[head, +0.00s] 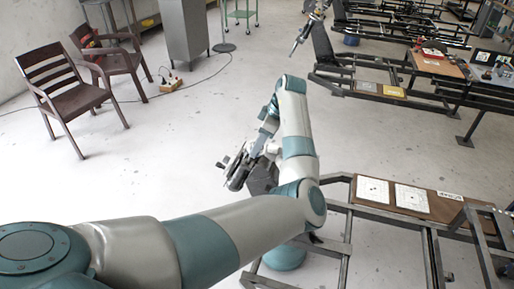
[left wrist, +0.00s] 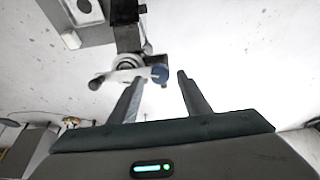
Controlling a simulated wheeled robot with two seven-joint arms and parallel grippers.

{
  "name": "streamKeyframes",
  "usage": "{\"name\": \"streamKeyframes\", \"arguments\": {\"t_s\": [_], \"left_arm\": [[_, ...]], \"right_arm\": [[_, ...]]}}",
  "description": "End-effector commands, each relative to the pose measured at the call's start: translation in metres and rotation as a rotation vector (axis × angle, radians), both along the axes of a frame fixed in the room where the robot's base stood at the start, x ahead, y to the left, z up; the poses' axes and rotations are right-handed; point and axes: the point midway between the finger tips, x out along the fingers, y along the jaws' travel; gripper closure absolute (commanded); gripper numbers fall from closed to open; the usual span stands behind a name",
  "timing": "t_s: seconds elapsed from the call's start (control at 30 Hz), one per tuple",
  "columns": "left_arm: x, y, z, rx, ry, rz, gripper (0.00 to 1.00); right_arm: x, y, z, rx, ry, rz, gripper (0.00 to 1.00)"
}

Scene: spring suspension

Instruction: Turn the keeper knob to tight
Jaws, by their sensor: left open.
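My left gripper (head: 236,172) hangs at the end of my bent arm in the middle of the head view, small and partly hard to separate from dark parts around it. In the left wrist view the left gripper (left wrist: 160,77) is open, its two dark fingers pointing at a mechanism. There a pale crossbar (left wrist: 127,75) carries a dark blue knob (left wrist: 159,74) at its right end and a black knob (left wrist: 96,84) at its left. The blue knob appears between the fingertips; contact cannot be told. Which knob is the keeper knob is unclear. My right gripper is out of view.
A dark bracket and grey box (left wrist: 75,20) adjoin the mechanism. In the head view, a metal-framed bench (head: 451,207) with white plates stands at right. Brown chairs (head: 60,85) and a grey cabinet (head: 184,28) are at the back left.

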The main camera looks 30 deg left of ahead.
Motion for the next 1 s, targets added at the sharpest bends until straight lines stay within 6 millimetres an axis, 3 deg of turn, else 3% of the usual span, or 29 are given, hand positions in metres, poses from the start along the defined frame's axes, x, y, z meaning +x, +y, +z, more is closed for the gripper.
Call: {"name": "streamKeyframes", "arguments": {"t_s": [0.7,1.0], "left_arm": [[0.012,-0.050,0.121,-0.001,-0.003,0.000,0.57],[0.014,-0.059,0.142,-0.001,0.001,0.000,0.57]], "right_arm": [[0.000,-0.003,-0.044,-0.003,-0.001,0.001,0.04],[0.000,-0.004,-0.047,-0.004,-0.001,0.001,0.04]]}}
